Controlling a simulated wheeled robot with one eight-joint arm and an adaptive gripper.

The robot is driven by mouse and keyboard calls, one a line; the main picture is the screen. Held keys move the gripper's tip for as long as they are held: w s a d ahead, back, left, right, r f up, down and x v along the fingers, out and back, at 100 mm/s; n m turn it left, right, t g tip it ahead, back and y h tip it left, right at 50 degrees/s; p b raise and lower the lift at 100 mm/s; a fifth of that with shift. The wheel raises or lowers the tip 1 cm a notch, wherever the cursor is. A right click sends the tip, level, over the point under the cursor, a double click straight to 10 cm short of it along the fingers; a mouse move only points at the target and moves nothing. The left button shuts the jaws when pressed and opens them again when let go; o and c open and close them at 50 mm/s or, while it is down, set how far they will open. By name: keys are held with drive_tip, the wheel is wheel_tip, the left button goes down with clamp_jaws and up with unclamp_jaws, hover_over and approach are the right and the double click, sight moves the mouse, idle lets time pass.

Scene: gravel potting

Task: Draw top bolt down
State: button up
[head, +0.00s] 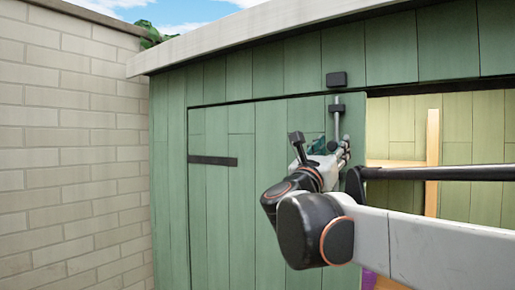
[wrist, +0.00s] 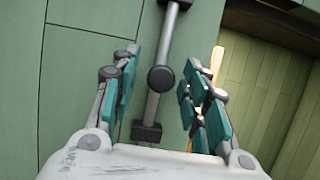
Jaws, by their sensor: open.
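The top bolt is a grey metal rod (head: 336,124) on the green shed door (head: 270,190), held by a black guide (head: 336,107). A black keeper (head: 336,79) sits above it on the frame; the rod's upper end reaches close to it, but I cannot tell whether it is inside. In the wrist view the rod (wrist: 155,108) carries a round dark knob (wrist: 160,78), with a dark guide (wrist: 146,131) below. My gripper (wrist: 161,64) is open, its teal-padded fingers on either side of the rod and knob, apart from both. In the head view my gripper (head: 340,148) hides the bolt's lower part.
A dark strap (head: 213,160) lies on the door at left. Right of the door the shed is open, showing a wooden post (head: 432,150) and plank walls. A pale brick wall (head: 70,140) stands at left. The roof edge (head: 230,38) overhangs above.

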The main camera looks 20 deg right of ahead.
drive_tip(key=v, duration=1.1)
drive_tip(key=shift+s+a+f, duration=0.1)
drive_tip(key=shift+s+a, duration=0.05)
drive_tip(key=s+d+f+m+g+y+b, duration=0.2)
drive_tip(key=f+m+b, duration=0.25)
drive_tip(key=f, duration=0.85)
drive_tip(key=s+d+f+m+g+y+b, duration=0.1)
drive_tip(key=s+f+m+g+y+b, duration=0.15)
drive_tip(key=f+b, duration=0.7)
drive_tip(key=s+d+f+m+g+y+b, duration=0.1)
drive_tip(key=s+d+f+m+y, duration=0.3)
drive_tip(key=f, duration=1.2)
drive_tip(key=s+a+f+m+y+b, duration=0.2)
drive_tip(key=a+f+m+b, duration=0.3)
drive_tip(key=f, duration=0.5)
drive_tip(key=s+a+f+m+y+b, duration=0.2)
drive_tip(key=a+f+m+y+b, duration=0.2)
drive_tip(key=f, duration=0.7)
drive_tip(key=s+a+f+m+g+y+b, duration=0.1)
drive_tip(key=a+f+m+b, duration=0.4)
drive_tip(key=f, duration=0.5)
drive_tip(key=shift+s+a+f+m+y+b, duration=0.25)
drive_tip(key=shift+s+a+y+b, duration=0.3)
drive_tip(key=shift+y, duration=0.5)
drive_tip(key=shift+w, duration=0.1)
